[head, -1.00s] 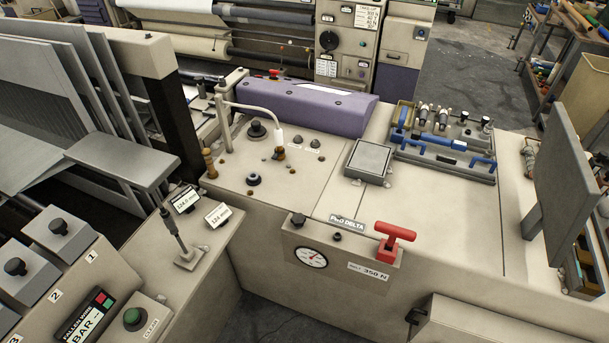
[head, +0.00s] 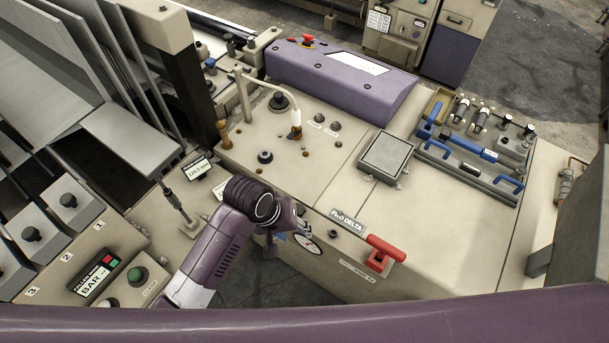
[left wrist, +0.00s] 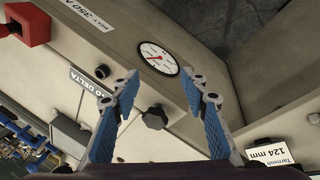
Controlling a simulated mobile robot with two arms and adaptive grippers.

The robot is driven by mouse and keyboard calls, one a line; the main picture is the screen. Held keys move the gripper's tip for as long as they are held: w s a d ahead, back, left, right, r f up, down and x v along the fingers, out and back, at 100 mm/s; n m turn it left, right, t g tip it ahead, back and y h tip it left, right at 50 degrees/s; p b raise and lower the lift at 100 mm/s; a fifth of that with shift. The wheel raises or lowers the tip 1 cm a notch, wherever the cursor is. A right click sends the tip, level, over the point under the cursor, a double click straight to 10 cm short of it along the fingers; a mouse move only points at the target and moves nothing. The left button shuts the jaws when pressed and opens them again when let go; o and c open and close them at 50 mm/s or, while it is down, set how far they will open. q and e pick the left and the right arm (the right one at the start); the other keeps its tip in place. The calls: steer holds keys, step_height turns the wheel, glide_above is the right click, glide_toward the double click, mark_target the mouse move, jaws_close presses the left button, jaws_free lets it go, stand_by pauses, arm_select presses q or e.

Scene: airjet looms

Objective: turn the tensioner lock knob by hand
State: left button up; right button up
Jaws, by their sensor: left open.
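The black lock knob (left wrist: 155,117) shows in the left wrist view, on the beige machine's edge near a round dial gauge (left wrist: 158,58). My left gripper (left wrist: 162,82) is open, with one blue-padded finger on each side of the knob in that view; I cannot tell how far apart they are in depth. My right gripper is not in view.
A red T-handle (head: 385,250) stands right of the gauge. A smaller dark knob (left wrist: 102,71) sits between gauge and nameplate. A small sign reading 124 mm (left wrist: 268,152) is close to the right finger. A thin bent tube (head: 262,85) rises from the machine's top.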

mark_target(299, 209)
arm_select(q)
steer(key=w+r+y, duration=0.1)
steer(key=w+r, duration=0.1)
steer(key=r, duration=0.1)
steer(key=w+d+r+n+y+p, duration=0.1)
steer(key=w+r, duration=0.1)
steer(key=w+d+r+n+g+y, duration=0.1)
steer(key=w+r, duration=0.2)
steer(key=shift+r, duration=0.35)
steer(key=shift+w+a+r+n, duration=0.1)
steer(key=shift+a+r+n, duration=0.1)
steer(key=shift+n, duration=0.1)
steer(key=shift+a+f, duration=0.15)
steer(key=shift+f, duration=3.85)
steer(key=shift+c, duration=0.6)
steer(key=c, duration=0.7)
